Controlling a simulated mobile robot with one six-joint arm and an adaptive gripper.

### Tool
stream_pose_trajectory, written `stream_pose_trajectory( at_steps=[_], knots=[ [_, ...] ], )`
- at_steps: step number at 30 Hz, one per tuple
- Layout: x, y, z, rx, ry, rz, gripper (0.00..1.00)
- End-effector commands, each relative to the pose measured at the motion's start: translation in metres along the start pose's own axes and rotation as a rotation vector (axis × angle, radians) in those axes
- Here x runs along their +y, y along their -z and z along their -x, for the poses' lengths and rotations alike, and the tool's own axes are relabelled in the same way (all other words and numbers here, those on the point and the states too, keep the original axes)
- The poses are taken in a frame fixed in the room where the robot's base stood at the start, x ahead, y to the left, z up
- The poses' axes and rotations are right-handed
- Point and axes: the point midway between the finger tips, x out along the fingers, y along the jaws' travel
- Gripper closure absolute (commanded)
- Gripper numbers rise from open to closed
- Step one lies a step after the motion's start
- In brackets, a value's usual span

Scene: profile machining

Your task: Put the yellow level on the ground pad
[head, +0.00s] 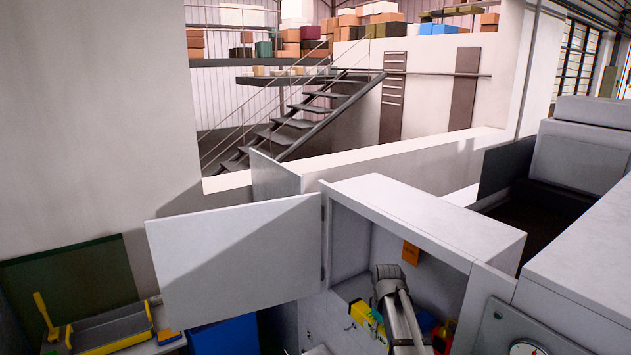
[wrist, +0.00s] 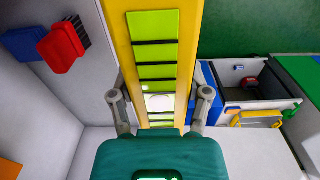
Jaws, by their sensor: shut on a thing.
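The yellow level (wrist: 185,60) runs upright through the wrist view between my fingers, with lime panels, black bars and a pale round spot on its face. My gripper (wrist: 160,108) is shut on it, one finger at each side. The top end of the level is cut off by the frame, and my gripper's body covers its lower part. In the head view a yellow piece, likely the level (head: 365,316), shows beside my arm inside the open cabinet. My fingertips are hidden there. I cannot pick out the ground pad for certain in either view.
The grey cabinet (head: 425,222) has its door (head: 235,250) swung open to the left. In the wrist view red (wrist: 61,48) and blue (wrist: 22,43) brush-like items lie at left, and an open box (wrist: 262,93) stands at right. A yellow tray (head: 115,328) is at lower left.

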Motion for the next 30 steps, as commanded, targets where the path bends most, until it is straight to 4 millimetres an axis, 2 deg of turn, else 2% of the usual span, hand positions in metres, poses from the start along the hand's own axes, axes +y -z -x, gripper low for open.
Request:
stream_pose_trajectory(
  at_steps=[15,20,30],
  knots=[
    [-0.002,0.001,-0.030,0.000,0.000,0.003,0.99],
    [-0.002,0.001,-0.047,0.000,0.000,0.003,0.99],
    [-0.002,0.001,-0.095,0.000,0.000,0.003,0.99]
  ],
)
